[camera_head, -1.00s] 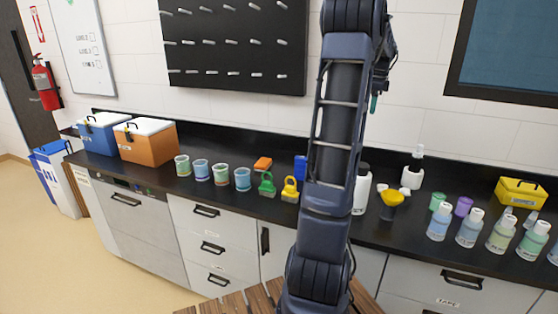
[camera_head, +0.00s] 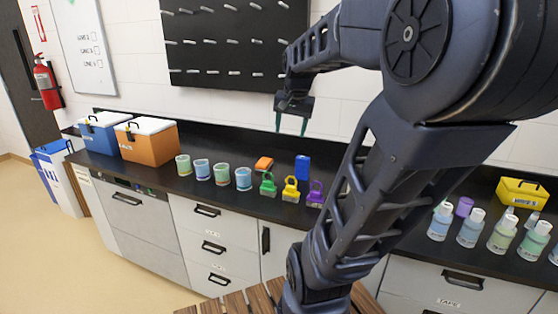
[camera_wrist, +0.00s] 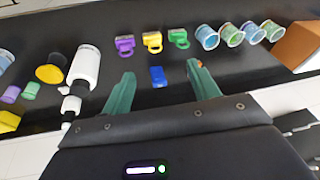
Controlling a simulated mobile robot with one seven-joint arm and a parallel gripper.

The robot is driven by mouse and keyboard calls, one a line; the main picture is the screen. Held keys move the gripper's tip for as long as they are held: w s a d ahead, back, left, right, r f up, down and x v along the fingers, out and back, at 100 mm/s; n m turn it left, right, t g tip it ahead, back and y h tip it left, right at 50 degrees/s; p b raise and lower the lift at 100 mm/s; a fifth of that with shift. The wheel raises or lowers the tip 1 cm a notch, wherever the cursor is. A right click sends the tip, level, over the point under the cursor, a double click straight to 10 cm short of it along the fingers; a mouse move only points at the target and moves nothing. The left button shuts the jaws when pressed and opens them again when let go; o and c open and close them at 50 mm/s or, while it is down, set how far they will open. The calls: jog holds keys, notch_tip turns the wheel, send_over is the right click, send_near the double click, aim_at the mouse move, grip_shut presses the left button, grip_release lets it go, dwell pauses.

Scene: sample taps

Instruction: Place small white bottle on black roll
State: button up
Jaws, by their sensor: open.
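My gripper (camera_head: 291,130) is open and empty above the back of the black counter, with green fingers pointing down. In the wrist view its fingertips (camera_wrist: 160,70) are spread, with a blue block on the counter between them in the picture. My arm hides both bottles in the head view now. I cannot make out a black roll for sure against the black counter.
The blue block (camera_head: 302,167), an orange block (camera_head: 263,163) and green, yellow (camera_head: 290,189) and purple padlock-like items stand mid-counter. Several cups (camera_head: 222,174) stand left. Capped bottles (camera_head: 471,229) and a yellow box (camera_head: 521,193) stand right. A pegboard (camera_head: 235,45) hangs behind.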

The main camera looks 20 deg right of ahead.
jog(key=s+a+f+n, duration=0.5)
jog(key=s+a+n, duration=0.1)
jog(key=s+a, duration=0.1)
jog(key=shift+s+a+f+n+t, duration=0.3)
jog(key=shift+s+f+n+t, duration=0.1)
jog(key=shift+s, duration=0.5)
